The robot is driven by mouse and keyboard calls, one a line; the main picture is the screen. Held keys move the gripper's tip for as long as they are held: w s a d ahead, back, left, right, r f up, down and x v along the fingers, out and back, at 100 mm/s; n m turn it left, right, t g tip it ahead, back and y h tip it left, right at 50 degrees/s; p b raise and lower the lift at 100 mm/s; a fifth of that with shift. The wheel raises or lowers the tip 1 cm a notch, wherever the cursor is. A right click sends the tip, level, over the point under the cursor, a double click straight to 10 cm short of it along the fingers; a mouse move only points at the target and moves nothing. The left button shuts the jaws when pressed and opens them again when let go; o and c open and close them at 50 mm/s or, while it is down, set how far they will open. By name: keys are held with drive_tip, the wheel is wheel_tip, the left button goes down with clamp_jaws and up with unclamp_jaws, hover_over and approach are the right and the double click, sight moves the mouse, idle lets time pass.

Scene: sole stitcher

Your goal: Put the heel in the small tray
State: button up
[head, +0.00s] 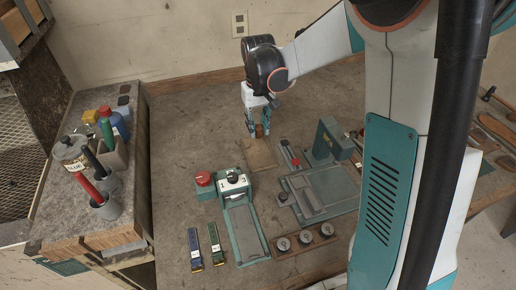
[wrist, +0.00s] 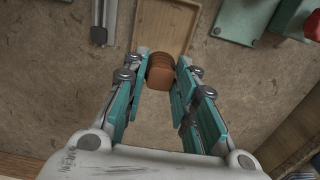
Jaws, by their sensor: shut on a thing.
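The heel (wrist: 160,72) is a small reddish-brown block between the fingertips of my gripper (wrist: 161,74) in the wrist view. My gripper is shut on it. In the head view my gripper (head: 256,131) points down, just behind the far edge of the small tray, with the brown heel (head: 259,131) showing between its fingers. The small tray (head: 260,155) is shallow, tan and rectangular. In the wrist view the tray (wrist: 166,24) lies ahead of the heel, and the heel partly covers its near edge. The tray's visible floor looks empty.
A red button box (head: 203,184) and a green-and-white device (head: 233,184) stand in front of the tray. A green press (head: 333,140) and a grey plate (head: 318,194) are to the right. A side shelf with bottles (head: 115,125) is at left. Bench left of the tray is clear.

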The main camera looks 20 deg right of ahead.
drive_tip(key=shift+f+b, duration=1.2)
drive_tip(key=shift+f, duration=3.05)
drive_tip(key=shift+f, duration=0.1)
drive_tip(key=shift+f, duration=0.1)
drive_tip(key=o, duration=1)
